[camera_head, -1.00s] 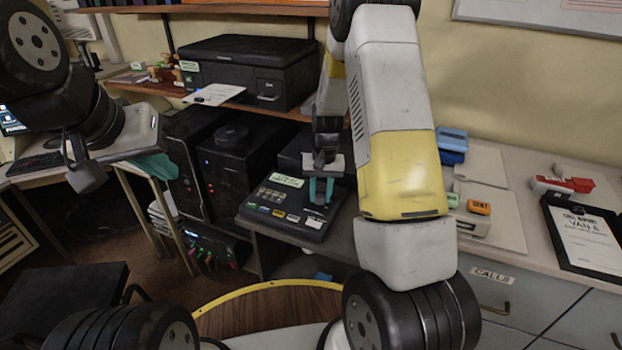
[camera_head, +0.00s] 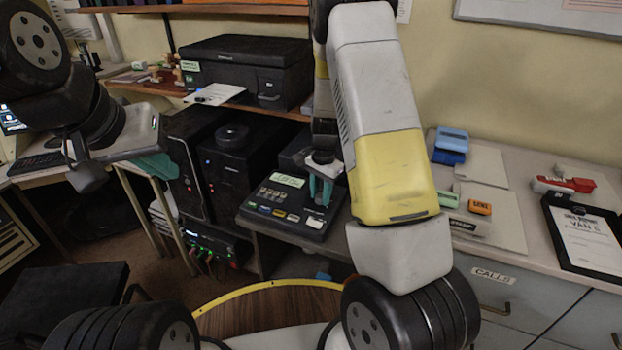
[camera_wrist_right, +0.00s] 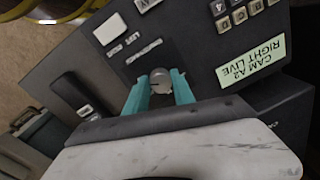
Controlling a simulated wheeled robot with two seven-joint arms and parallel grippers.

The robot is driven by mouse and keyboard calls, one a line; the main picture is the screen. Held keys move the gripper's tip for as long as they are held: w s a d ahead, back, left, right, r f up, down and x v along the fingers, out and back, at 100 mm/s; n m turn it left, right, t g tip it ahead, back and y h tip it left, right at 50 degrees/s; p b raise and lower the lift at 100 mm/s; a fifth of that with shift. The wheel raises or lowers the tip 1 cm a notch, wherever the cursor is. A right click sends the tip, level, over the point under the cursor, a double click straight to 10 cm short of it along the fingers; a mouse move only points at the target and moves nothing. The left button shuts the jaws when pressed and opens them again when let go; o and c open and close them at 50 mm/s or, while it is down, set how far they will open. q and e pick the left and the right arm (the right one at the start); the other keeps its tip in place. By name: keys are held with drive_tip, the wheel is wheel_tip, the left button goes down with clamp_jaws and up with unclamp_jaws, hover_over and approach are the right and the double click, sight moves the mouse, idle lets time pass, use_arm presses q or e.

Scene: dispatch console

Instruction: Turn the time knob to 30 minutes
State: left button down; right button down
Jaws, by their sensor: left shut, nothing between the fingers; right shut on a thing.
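A small grey round knob (camera_wrist_right: 160,80) with a dark mark sits on the black control panel (camera_wrist_right: 235,65), between the teal fingers of my right gripper (camera_wrist_right: 160,92). The fingers are shut on it from both sides. In the head view my right gripper (camera_head: 321,190) reaches down to the right end of the same panel (camera_head: 270,222); its fingers and wrist hide the knob there. No minute marks are readable around the knob. My left gripper (camera_head: 160,168) is at the left, shut and empty, away from the panel.
A black printer (camera_head: 247,70) stands on the shelf above. Black towers (camera_head: 235,165) stand left of the panel. The counter at right holds a clipboard (camera_head: 585,240).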

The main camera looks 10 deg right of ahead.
sight(321, 197)
drive_tip(key=shift+w, duration=0.1)
idle(0.3)
drive_tip(key=c, duration=1.1)
unclamp_jaws()
drive_tip(key=shift+o, duration=0.2)
drive_tip(key=shift+s+d+r, duration=0.1)
drive_tip(key=shift+r, duration=1.9)
drive_tip(key=shift+s+r, duration=0.1)
drive_tip(key=shift+r, duration=1.85)
